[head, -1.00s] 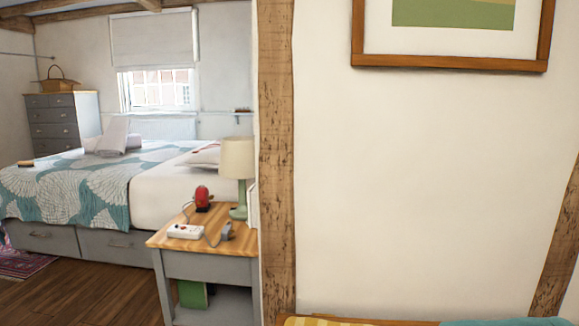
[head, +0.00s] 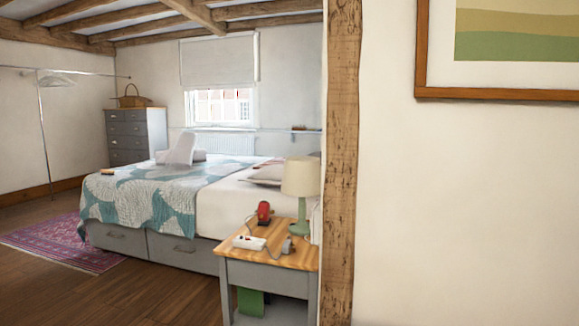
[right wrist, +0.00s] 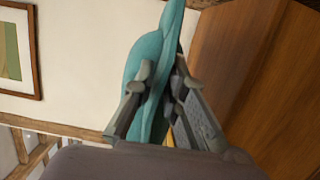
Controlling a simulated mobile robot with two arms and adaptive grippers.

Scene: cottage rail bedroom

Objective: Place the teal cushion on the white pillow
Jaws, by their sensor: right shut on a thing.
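The teal cushion (right wrist: 150,65) shows in the right wrist view, pinched at its edge between the fingers of my right gripper (right wrist: 158,92), which is shut on it. The cushion is out of the head view now. A white pillow (head: 268,173) lies at the head of the bed (head: 222,207) in the head view, partly hidden behind the lamp. Neither gripper shows in the head view, and my left gripper is in no view.
A wooden-topped bedside table (head: 290,257) stands right of the bed, with a lamp (head: 300,178), a red item (head: 263,212) and a white power strip (head: 249,242). A timber post (head: 341,160) and wall fill the right. Open wooden floor (head: 130,285) lies front left.

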